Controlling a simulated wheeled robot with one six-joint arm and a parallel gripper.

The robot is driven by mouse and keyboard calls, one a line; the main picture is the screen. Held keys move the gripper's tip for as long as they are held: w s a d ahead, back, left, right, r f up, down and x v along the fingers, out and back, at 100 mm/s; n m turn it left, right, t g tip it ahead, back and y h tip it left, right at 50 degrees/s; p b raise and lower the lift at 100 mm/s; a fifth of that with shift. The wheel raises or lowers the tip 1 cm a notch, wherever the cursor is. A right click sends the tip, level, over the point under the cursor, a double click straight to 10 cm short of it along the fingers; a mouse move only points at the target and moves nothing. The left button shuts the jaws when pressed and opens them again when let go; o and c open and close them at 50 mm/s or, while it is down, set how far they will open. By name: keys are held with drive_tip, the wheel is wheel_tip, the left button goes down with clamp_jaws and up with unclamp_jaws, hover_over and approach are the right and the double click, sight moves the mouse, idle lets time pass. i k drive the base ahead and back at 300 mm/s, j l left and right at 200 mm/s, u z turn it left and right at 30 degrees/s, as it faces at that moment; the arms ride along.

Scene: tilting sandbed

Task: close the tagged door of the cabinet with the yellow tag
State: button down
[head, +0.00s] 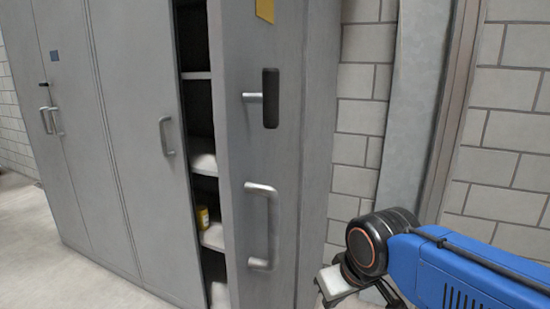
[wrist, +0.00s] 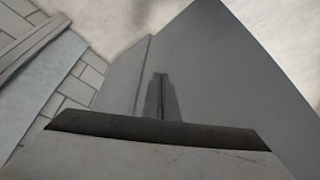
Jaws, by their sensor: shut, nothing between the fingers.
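The tagged door (head: 268,170) is a grey metal panel with a yellow tag (head: 265,10) at its top. It stands ajar, with a dark gap along its left edge showing the shelves of the cabinet. My gripper (wrist: 160,78) shows in the wrist view as narrow dark fingers, shut and empty, in front of a grey panel (wrist: 215,75). I cannot tell whether they touch it. In the head view my wrist is right of the door, and the fingertips are hidden.
A yellow container (head: 202,217) stands on a shelf inside. Other grey doors, one with a blue tag (head: 54,56), are shut at the left. A block wall (head: 358,120) and a pale upright panel (head: 402,110) are at the right. The floor (head: 40,260) at left is clear.

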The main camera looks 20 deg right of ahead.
sight(259, 167)
drive_tip(key=k+l, duration=0.2)
drive_tip(key=l, duration=0.15)
drive_tip(key=k+l, duration=0.25)
drive_tip(key=k+l+z, duration=0.1)
drive_tip(key=l, duration=0.35)
drive_tip(key=k+l, duration=0.35)
